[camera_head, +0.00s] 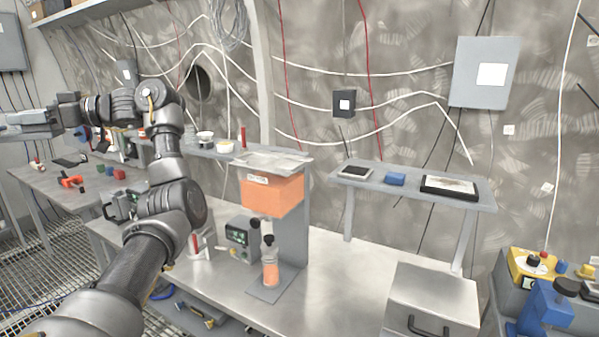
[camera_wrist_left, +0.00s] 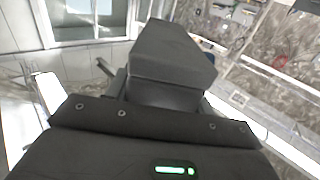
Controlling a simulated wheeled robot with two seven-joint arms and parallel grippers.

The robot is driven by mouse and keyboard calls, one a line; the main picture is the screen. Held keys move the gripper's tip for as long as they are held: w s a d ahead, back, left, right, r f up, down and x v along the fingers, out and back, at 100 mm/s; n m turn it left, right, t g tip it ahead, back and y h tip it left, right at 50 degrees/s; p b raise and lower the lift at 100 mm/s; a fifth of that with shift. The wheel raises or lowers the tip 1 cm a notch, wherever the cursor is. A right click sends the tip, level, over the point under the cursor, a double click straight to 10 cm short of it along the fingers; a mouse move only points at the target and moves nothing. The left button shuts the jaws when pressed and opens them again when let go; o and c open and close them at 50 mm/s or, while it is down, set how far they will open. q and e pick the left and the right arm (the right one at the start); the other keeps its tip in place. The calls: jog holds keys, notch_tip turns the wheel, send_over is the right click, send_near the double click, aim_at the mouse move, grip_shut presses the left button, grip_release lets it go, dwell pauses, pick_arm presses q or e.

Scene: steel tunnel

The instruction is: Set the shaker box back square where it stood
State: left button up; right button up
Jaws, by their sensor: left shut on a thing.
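My left arm rises from the lower left in the head view and bends toward the left edge. Its gripper (camera_head: 22,128) is there, high over the left bench, turned away from the middle bench. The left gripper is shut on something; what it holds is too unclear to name. In the left wrist view, a dark grey block (camera_wrist_left: 172,55) fills the centre beyond the wrist housing. I cannot tell for certain which thing is the shaker box. A small grey box with a dark front panel (camera_head: 238,236) stands on the middle bench, beside an orange-topped stand (camera_head: 271,193).
A clear bottle with orange contents (camera_head: 270,268) stands under the orange unit. A grey case (camera_head: 432,297) sits on the bench at right. The left bench (camera_head: 60,190) holds small coloured things. Bench front centre is clear.

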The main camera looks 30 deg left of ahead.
pick_arm(q)
jog(key=shift+s+a+r, duration=0.2)
jog(key=shift+s, duration=0.6)
jog(key=w+d+f+m+t+y, duration=0.3)
jog(key=w+d+f+m+t, duration=0.3)
jog(key=w+d, duration=0.5)
jog(key=w+d+f+m+t+y, duration=0.35)
jog(key=w+d+f+t, duration=0.4)
jog(key=w+d, duration=0.25)
jog(key=s+d+f+m+t+h, duration=0.2)
jog(key=d+f+m+t+h, duration=0.45)
jog(key=d+f, duration=0.5)
jog(key=s+d+f+m+t+h, duration=0.2)
jog(key=d+f+m+t+h, duration=0.2)
jog(key=d+f+m+t, duration=0.8)
jog(key=w+d+f+h, duration=0.1)
jog(key=d+h, duration=0.3)
jog(key=d, duration=0.1)
jog(key=w+d+f+h, duration=0.1)
jog(key=w+d+h, duration=0.1)
jog(key=d, duration=0.4)
jog(key=shift+f+h, duration=0.25)
jog(key=shift+h, duration=0.65)
